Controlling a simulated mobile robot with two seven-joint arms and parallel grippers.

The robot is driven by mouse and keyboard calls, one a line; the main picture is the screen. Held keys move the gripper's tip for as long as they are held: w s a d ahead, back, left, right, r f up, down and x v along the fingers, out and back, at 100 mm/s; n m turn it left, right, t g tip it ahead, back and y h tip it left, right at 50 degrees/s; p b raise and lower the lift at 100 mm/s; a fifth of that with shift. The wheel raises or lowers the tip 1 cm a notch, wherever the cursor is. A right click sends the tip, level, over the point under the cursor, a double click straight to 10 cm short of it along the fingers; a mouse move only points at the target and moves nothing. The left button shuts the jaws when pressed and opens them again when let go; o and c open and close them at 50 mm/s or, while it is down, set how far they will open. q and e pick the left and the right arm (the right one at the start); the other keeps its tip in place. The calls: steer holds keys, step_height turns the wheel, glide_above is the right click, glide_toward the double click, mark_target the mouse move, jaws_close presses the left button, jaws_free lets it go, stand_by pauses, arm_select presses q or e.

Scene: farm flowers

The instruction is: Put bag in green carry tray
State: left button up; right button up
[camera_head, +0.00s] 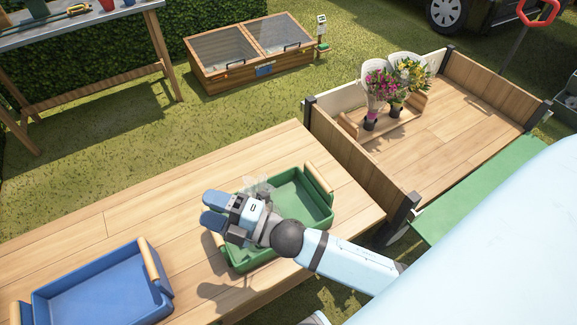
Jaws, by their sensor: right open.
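The green carry tray (317,214) with wooden handles sits on the wooden table near its right end. My right gripper (209,210) is over the left part of this tray, its two blue fingertips pointing left with a gap between them. A small clear, see-through thing (258,186) shows just behind the gripper at the tray's back left. It may be the bag, but my gripper partly hides it and I cannot tell whether it rests in the tray. My left gripper is not in view.
A blue tray (98,292) with wooden handles sits at the table's front left. A wooden cart (470,118) at the back right holds flower bouquets (396,82). A wooden cold frame (253,57) stands on the grass. The table's left back is clear.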

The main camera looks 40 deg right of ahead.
steer(key=s+d+f+m+g+h, duration=0.3)
steer(key=s+d+f+m+h, duration=0.25)
steer(key=f+m, duration=0.4)
steer(key=s+d+f+m+g+h, duration=0.2)
steer(key=s+d+f+m+h, duration=0.3)
steer(key=f+m, duration=0.5)
arm_select(q)
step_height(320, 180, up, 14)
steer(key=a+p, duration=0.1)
steer(key=p, duration=1.5)
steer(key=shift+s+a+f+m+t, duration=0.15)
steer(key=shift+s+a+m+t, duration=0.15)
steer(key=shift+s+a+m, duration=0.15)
arm_select(e)
step_height(320, 180, up, 15)
steer(key=s, duration=0.2)
steer(key=shift+d, duration=0.25)
